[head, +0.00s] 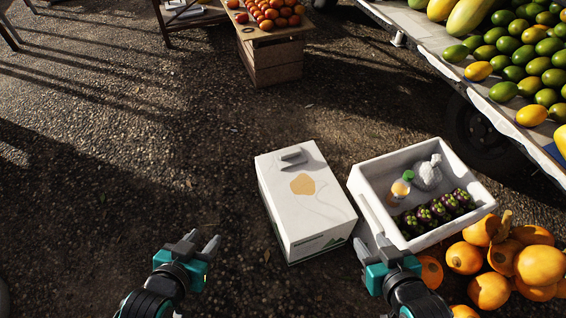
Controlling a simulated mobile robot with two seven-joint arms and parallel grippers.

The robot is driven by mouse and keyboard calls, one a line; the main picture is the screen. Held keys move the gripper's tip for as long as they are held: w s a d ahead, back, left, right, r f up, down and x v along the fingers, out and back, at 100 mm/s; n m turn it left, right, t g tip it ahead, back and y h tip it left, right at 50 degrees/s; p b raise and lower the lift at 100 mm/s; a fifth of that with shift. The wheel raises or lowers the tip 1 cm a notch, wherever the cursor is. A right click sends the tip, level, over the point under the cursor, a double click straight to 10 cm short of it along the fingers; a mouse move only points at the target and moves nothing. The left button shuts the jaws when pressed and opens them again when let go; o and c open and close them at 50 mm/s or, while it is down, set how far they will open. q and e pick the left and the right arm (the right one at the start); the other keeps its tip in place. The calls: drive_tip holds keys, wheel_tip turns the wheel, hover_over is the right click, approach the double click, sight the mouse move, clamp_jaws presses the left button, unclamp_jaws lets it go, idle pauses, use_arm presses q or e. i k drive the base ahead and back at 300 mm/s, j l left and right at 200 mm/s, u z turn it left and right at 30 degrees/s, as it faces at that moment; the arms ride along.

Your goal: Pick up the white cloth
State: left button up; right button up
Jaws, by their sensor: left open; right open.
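A crumpled whitish bundle (428,174), which looks like the white cloth, lies in the back right part of a white crate (366,196). A small bottle with a green cap (401,186) lies to its left, and a row of dark purple fruit is in front of it. My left gripper (203,243) is open and empty over the ground, left of a white box (300,212). My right gripper (371,246) is open and empty, near the crate's front left corner and short of the cloth.
The white box has an orange patch (303,184) on top and stands just left of the crate. Large orange squashes (540,264) are piled at the crate's right front. A fruit-laden truck bed is at upper right. Ground at left is clear.

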sight(292, 157)
drive_tip(key=j+z, duration=0.15)
drive_tip(key=j, duration=0.3)
drive_tip(key=k+j+z, duration=0.1)
drive_tip(key=j, duration=0.35)
drive_tip(key=i+j+z, duration=0.1)
drive_tip(key=j+z, duration=0.2)
drive_tip(key=j, duration=0.55)
drive_tip(key=i+j, duration=0.15)
drive_tip(key=j, duration=0.15)
drive_tip(key=i+j+z, duration=0.15)
drive_tip(key=j, duration=0.4)
drive_tip(key=i+j+z, duration=0.15)
drive_tip(key=i+j, duration=0.2)
drive_tip(key=i+j+z, duration=0.2)
drive_tip(key=j, duration=0.3)
drive_tip(key=i+j+z, duration=0.1)
drive_tip(key=i+j, duration=0.25)
drive_tip(key=i, duration=0.2)
drive_tip(key=i+j+z, duration=0.15)
drive_tip(key=i+j, duration=0.2)
drive_tip(key=i, duration=0.15)
